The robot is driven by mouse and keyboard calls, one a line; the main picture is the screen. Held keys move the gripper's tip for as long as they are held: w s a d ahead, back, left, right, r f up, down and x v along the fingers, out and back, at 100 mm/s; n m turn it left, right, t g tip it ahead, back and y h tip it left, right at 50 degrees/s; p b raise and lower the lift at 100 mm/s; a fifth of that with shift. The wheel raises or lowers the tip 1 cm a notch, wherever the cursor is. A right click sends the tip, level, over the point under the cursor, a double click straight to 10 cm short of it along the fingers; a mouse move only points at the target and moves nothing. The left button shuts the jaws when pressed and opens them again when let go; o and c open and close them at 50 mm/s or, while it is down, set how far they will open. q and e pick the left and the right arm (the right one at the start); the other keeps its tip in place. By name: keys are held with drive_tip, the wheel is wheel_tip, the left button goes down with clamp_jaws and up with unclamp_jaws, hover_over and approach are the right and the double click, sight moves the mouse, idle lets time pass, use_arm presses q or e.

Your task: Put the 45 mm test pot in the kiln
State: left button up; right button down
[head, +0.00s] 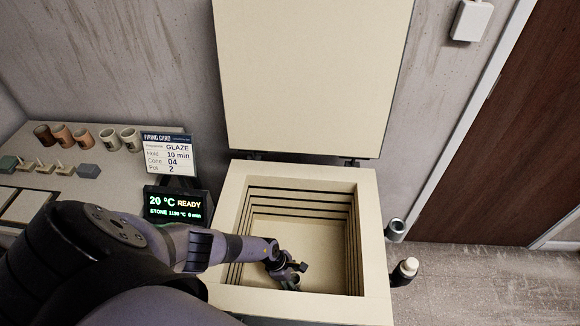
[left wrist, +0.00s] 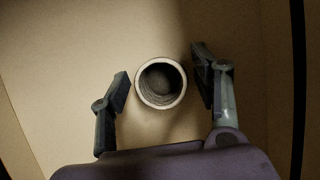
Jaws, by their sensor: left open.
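The kiln (head: 300,171) stands open, its pale lid (head: 315,75) raised behind it. My left arm reaches over the kiln's left wall, and my left gripper (head: 288,272) is down inside the chamber. In the left wrist view a small round pot (left wrist: 161,86) with a pale rim and dark inside stands upright on the kiln floor (left wrist: 70,60). My left gripper's fingers (left wrist: 160,68) are open on either side of the pot, with a gap visible on each side. The pot does not show in the head view. My right gripper is not in view.
A side table at left holds several cups (head: 82,137), small test pieces (head: 45,167), a firing card (head: 169,153) and a display (head: 176,205) reading 20 °C READY. The stepped kiln walls (head: 354,240) surround my gripper. Two dark cylindrical fittings (head: 396,230) sit at the kiln's right side.

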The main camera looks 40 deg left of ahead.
use_arm(q)
drive_tip(key=p+v, duration=0.6)
drive_tip(key=v, duration=0.6)
drive_tip(key=shift+d+r, duration=0.1)
